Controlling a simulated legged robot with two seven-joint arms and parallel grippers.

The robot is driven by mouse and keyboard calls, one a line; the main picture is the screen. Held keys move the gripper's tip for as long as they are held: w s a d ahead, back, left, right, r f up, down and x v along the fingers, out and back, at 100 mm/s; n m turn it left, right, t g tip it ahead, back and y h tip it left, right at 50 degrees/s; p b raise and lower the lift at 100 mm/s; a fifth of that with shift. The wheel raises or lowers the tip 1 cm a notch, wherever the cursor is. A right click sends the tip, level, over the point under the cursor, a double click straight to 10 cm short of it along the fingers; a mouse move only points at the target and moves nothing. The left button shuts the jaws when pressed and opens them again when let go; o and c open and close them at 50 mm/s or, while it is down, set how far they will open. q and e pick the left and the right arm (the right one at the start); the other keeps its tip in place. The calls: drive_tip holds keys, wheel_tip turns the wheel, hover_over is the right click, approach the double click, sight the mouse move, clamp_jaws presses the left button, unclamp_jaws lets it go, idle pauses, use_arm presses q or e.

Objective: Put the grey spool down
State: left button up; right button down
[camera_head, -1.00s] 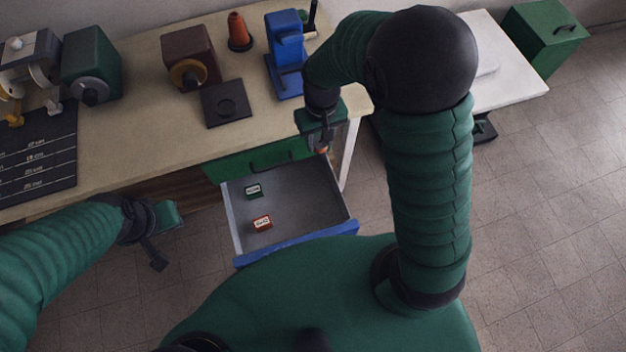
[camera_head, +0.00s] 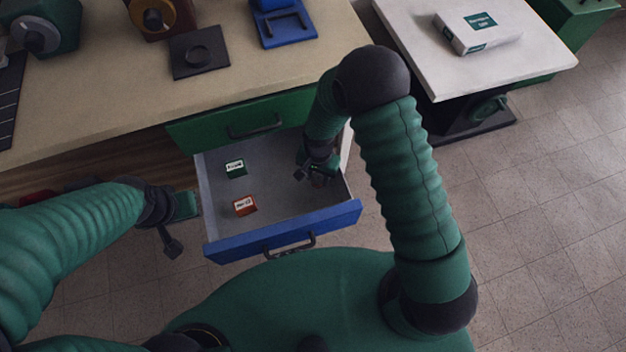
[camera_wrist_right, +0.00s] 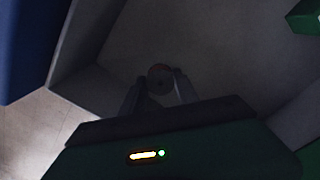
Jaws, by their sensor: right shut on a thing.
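My right gripper (camera_head: 318,176) is low over the right part of the open drawer (camera_head: 290,205), inside its walls. In the right wrist view its fingers (camera_wrist_right: 160,92) are shut on a small round thing, the spool (camera_wrist_right: 159,76), seen end-on with a dull reddish-grey face. The dim picture does not show whether the spool touches the drawer floor. In the head view the spool is mostly hidden by the gripper. My left gripper (camera_head: 172,240) hangs empty left of the drawer; its finger gap cannot be made out.
A green box (camera_head: 236,168) and a red box (camera_head: 244,205) lie in the drawer's left half. The blue drawer front (camera_head: 285,232) stands nearest me. The bench top (camera_head: 130,90) holds a black plate (camera_head: 198,52). A white table (camera_head: 480,60) with a carton stands right.

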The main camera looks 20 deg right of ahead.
wheel_tip(320, 180, down, 2)
drive_tip(key=shift+s+a+f, duration=0.1)
drive_tip(key=shift+a, duration=0.05)
drive_tip(key=shift+a+f+b, duration=0.15)
drive_tip(key=shift+f+b, duration=0.05)
drive_tip(key=shift+b, duration=0.1)
drive_tip(key=c, duration=1)
unclamp_jaws()
use_arm(q)
drive_tip(key=shift+a+f, duration=0.25)
drive_tip(key=shift+f, duration=0.3)
use_arm(e)
drive_tip(key=shift+o, duration=0.5)
use_arm(q)
drive_tip(key=shift+a, duration=0.1)
